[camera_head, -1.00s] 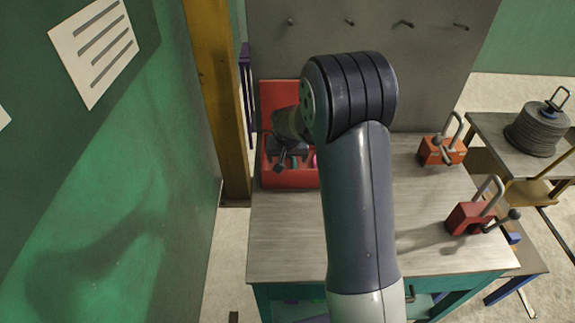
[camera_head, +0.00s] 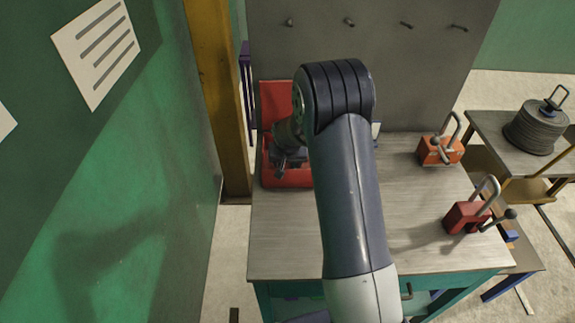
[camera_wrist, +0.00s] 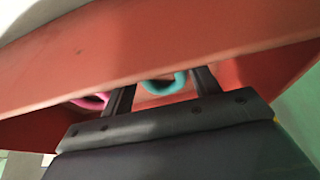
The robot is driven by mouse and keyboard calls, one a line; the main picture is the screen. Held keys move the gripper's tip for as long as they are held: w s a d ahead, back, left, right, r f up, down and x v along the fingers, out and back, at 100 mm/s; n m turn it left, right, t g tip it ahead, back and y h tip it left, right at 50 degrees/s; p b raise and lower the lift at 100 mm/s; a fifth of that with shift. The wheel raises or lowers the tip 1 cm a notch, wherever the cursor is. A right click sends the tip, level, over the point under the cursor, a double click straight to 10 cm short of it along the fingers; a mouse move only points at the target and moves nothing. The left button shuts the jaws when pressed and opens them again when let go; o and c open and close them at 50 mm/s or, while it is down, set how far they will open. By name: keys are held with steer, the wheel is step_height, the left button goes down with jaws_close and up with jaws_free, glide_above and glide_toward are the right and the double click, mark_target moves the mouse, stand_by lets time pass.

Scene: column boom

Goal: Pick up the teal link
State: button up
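The teal link (camera_wrist: 163,86) shows in the wrist view as a curved piece inside the red bin, its upper part hidden behind a red wall. My gripper (camera_wrist: 164,79) is open, with one dark finger on each side of the teal link; I see a gap on both sides and no clear contact. The fingertips are partly hidden by the red wall. In the head view my gripper (camera_head: 286,160) is down at the red bin (camera_head: 288,179) on the workbench, and the teal link is hidden there.
A pink link (camera_wrist: 90,101) lies in the bin, just left of the left finger. An orange clamp-like block (camera_head: 440,150) and a red one (camera_head: 468,217) stand on the right of the workbench (camera_head: 290,235). A grey pegboard panel (camera_head: 375,85) rises behind. The bench front is clear.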

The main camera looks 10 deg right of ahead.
steer(key=c, duration=0.7)
steer(key=shift+o, duration=0.2)
step_height(320, 180, up, 10)
steer(key=b, duration=0.1)
steer(key=shift+b, duration=0.4)
